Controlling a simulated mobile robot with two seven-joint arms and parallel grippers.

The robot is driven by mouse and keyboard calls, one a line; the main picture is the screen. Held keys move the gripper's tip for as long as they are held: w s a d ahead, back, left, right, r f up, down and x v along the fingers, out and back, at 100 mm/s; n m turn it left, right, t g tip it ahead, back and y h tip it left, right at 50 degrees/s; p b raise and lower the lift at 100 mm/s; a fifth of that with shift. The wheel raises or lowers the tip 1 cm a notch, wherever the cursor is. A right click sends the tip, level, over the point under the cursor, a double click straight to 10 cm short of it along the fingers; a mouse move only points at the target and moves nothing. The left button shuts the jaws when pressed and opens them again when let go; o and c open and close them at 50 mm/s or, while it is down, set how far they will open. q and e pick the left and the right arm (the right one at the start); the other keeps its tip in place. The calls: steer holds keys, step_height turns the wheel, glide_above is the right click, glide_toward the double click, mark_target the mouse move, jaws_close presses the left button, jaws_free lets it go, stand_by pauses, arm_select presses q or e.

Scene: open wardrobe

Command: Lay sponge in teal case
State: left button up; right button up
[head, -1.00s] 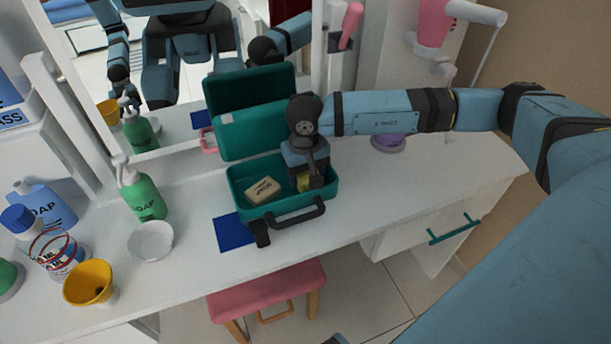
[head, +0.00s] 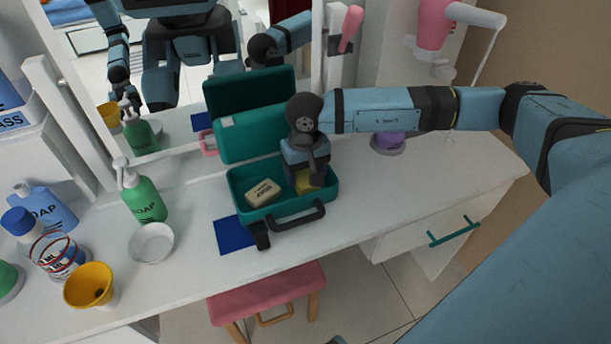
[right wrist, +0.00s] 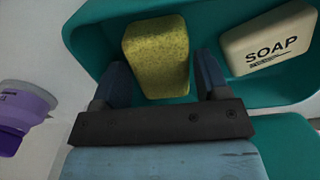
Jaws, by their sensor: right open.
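The teal case (head: 284,214) stands open on the white counter, its lid leaning up at the back. The yellow sponge (head: 306,183) lies inside it on the right; it also shows in the right wrist view (right wrist: 157,55). My right gripper (right wrist: 158,85) is open, with its fingers apart on either side of the sponge's near end. In the head view the right gripper (head: 309,182) points down into the case's right half and partly hides the sponge. I cannot tell whether the fingers touch it. My left gripper is not directly in view.
A cream soap bar (head: 263,193) lies in the case's left half. A blue cloth (head: 233,234) lies beside the case. A white bowl (head: 151,243), green soap bottle (head: 146,200) and yellow cup (head: 90,284) stand to the left. A mirror is behind. The counter's right is mostly clear.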

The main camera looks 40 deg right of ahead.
mark_target(305, 175)
step_height(305, 175, up, 9)
steer(key=shift+f+p, duration=0.15)
steer(key=shift+p, duration=0.3)
arm_select(q)
steer(key=shift+s+a+f, duration=0.1)
steer(key=shift+a+f, duration=0.1)
arm_select(e)
steer(key=shift+r, duration=0.6)
arm_select(q)
steer(key=shift+r, duration=0.15)
